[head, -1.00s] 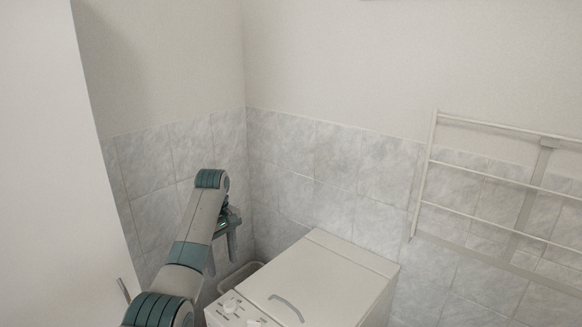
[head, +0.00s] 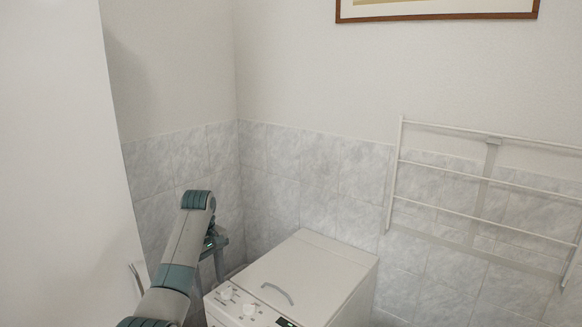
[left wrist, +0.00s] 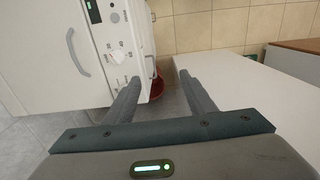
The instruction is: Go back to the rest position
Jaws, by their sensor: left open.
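My left gripper (head: 208,262) hangs at the end of my raised left arm, to the left of the washing machine in the head view. In the left wrist view the left gripper (left wrist: 161,95) has its two fingers spread apart with nothing between them. My right gripper does not show in either view.
A white top-loading washing machine (head: 318,268) stands in the tiled corner; its control panel (left wrist: 115,28) is close to a finger in the left wrist view. A red container (left wrist: 158,84) sits beyond the fingertips. A white drying rack (head: 470,190) hangs on the right wall. A white surface (head: 62,180) fills the left.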

